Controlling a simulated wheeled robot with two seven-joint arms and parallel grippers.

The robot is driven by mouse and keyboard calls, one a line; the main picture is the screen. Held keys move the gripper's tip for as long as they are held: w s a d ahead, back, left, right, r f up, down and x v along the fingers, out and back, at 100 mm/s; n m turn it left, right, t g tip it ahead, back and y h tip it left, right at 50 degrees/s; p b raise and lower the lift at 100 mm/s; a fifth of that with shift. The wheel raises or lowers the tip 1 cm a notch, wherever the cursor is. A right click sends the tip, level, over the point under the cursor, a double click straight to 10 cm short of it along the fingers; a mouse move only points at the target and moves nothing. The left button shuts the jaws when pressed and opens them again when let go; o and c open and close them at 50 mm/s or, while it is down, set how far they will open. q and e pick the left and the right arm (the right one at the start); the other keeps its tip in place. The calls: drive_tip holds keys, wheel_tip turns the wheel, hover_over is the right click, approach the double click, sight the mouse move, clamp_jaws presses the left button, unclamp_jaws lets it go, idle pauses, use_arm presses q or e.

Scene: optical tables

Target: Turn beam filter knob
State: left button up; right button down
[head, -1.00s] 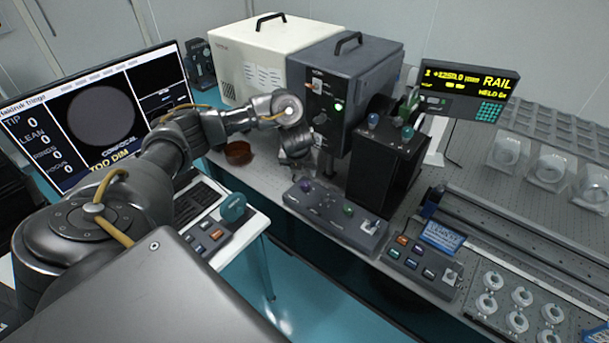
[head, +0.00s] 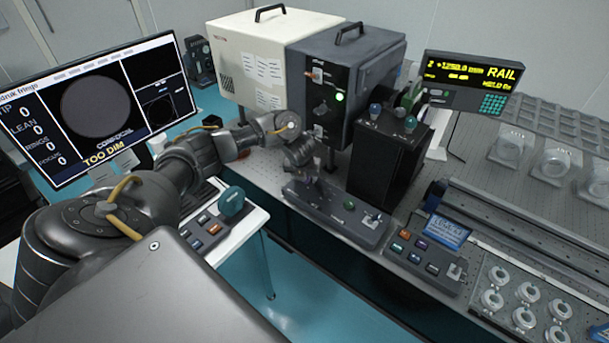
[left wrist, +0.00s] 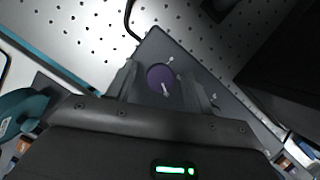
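A dark control box (head: 372,232) lies at the front edge of the optical table, with a green knob (head: 349,205) and a switch at its right end. My left gripper (head: 309,193) is over the left part of this box and hides that part in the head view. In the left wrist view a round purple knob (left wrist: 160,78) with a white pointer mark sits between the fingers of my left gripper (left wrist: 163,84). The fingers are apart, one on each side of the knob; I cannot tell whether they touch it. The labels are too small to read. My right gripper is not in view.
The monitor (head: 98,107) reads "TOO DIM". A grey instrument housing (head: 357,75) and a black box (head: 385,165) stand behind the control box. Another button panel (head: 428,255) is to its right. A teal knob (head: 231,202) stands on the side desk.

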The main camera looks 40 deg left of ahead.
use_arm(q)
drive_tip(key=c, duration=1)
drive_tip(key=shift+o, duration=0.3)
drive_tip(key=shift+r+n+p, duration=0.25)
drive_tip(key=shift+n+p, duration=0.65)
drive_tip(key=shift+p, duration=0.25)
drive_tip(key=n+g+y+p, duration=0.1)
drive_tip(key=n+p, duration=0.1)
drive_tip(key=shift+d+n+p, duration=0.1)
drive_tip(key=shift+n+p, duration=0.2)
drive_tip(key=shift+w+n+g+y+p, duration=0.1)
drive_tip(key=shift+n+g+y+p, duration=0.25)
drive_tip(key=shift+n+p, duration=0.5)
drive_tip(key=n+g+p, duration=0.1)
drive_tip(key=n, duration=0.1)
drive_tip(key=shift+n+y, duration=0.25)
drive_tip(key=shift+n, duration=0.1)
drive_tip(key=shift+w+f+n+g+p, duration=0.15)
drive_tip(key=shift+n+g+p, duration=0.35)
drive_tip(key=shift+n, duration=1)
drive_tip(key=o, duration=1)
drive_tip(key=shift+f, duration=0.1)
drive_tip(key=shift+c, duration=0.2)
